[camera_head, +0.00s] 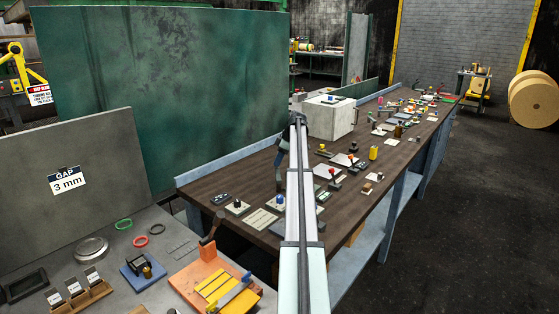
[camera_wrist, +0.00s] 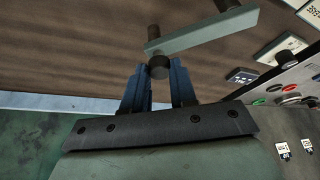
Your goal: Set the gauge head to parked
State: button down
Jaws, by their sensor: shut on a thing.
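My gripper (camera_wrist: 158,82) shows in the wrist view with two dark blue fingers. They are closed around a short dark round knob (camera_wrist: 159,68) at the near end of a flat grey-green bar (camera_wrist: 205,32). A dark cylindrical post (camera_wrist: 224,5) stands at the bar's other end. The bar looks like a swinging arm, but I cannot read a label naming it the gauge head or showing a parked mark. In the head view my gripper (camera_head: 279,186) points down over the brown bench, left of my pale arm. The bar cannot be made out there.
A grey sign board (camera_head: 85,150) reads "GAP 3 mm". An orange fixture (camera_head: 190,277) sits on the near grey table. In the wrist view, labelled panels (camera_wrist: 285,48) are at right.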

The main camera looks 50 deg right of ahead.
jog(key=shift+a, duration=0.1)
jog(key=c, duration=0.9)
grip_release()
jog(key=v, duration=1.3)
jog(key=shift+r, duration=0.3)
